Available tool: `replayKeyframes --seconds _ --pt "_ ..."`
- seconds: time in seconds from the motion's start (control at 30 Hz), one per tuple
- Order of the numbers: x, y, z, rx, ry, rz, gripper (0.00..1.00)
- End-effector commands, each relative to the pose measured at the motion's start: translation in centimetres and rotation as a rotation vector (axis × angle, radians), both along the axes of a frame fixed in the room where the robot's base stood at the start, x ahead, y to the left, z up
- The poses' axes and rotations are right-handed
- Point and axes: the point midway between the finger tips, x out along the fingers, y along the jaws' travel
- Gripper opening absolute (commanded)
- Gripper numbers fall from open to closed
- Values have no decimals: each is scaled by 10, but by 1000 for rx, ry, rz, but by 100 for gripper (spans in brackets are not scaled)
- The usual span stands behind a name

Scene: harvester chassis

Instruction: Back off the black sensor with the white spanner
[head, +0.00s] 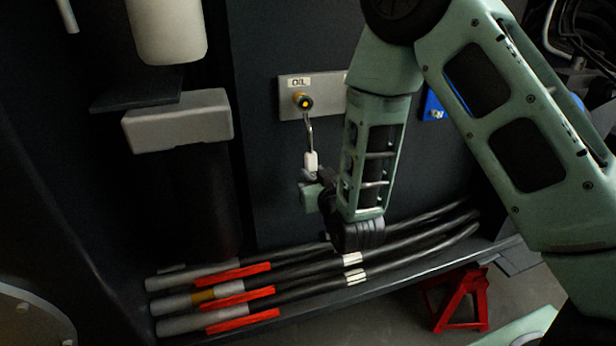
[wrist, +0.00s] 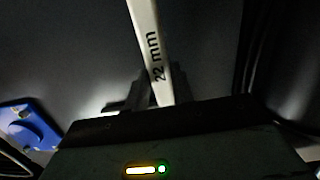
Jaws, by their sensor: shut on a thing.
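The white spanner (head: 311,160) stands near upright in the head view, its white grip low and its metal shank rising to the sensor. My gripper (head: 308,178) is shut on its lower end. In the wrist view the spanner (wrist: 148,45) shows the marking 22 mm and runs up out of the frame; the sensor is not visible there.
Black hoses with red and grey sleeves (head: 235,272) run below my gripper. A grey block (head: 178,120) and a white cylinder (head: 166,30) are at the left. A blue part (head: 434,106) is right of my forearm. A red stand (head: 462,298) is on the floor.

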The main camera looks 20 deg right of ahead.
Motion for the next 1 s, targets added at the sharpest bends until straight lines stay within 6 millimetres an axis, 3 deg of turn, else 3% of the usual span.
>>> replayKeyframes --seconds 0.43,1.0 --pt "0 -4 1 -25 -2 1 0" --pt "1 -35 7 -238 -2 0 0"
